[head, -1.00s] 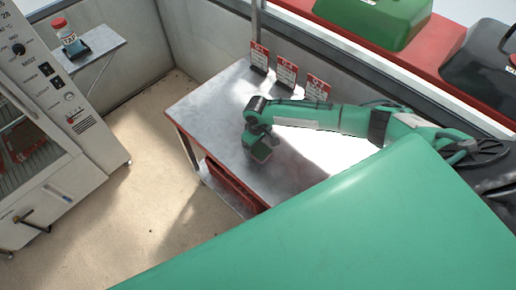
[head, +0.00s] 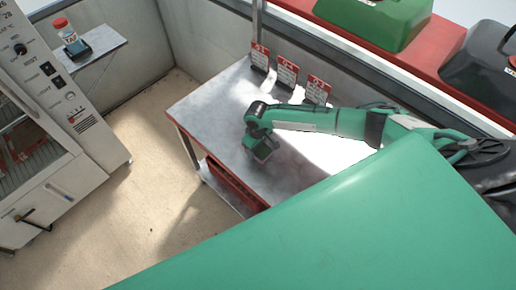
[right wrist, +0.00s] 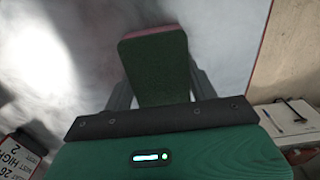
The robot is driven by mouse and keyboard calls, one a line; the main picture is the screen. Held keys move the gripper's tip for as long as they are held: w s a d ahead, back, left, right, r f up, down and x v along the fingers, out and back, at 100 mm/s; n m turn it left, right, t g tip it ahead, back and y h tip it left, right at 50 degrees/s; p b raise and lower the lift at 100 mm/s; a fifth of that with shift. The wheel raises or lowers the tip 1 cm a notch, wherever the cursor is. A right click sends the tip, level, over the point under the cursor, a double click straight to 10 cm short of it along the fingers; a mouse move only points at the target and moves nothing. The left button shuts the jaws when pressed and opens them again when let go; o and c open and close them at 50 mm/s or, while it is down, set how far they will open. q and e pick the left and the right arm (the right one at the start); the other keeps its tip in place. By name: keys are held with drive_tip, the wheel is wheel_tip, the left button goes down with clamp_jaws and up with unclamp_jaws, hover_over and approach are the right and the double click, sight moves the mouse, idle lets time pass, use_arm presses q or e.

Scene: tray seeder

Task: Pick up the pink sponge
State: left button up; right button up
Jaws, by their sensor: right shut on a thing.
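The pink sponge (right wrist: 155,72) is between the two fingers of my right gripper (right wrist: 160,92) in the right wrist view. Its broad face toward the camera is dark green, and a pink edge shows along its far end. The right gripper is shut on it, with a finger along each side. In the head view the right gripper (head: 264,154) points down over the metal table (head: 205,108). The sponge is too small and shaded there to make out clearly, and I cannot tell whether it touches the table. My left gripper is not in view.
Several red-and-white cards (head: 287,73) stand along the table's back edge. A red crate (head: 235,186) sits on the shelf below. The table's left part is clear.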

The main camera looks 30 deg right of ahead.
wheel_tip(320, 180, up, 20)
drive_tip(key=b, duration=0.3)
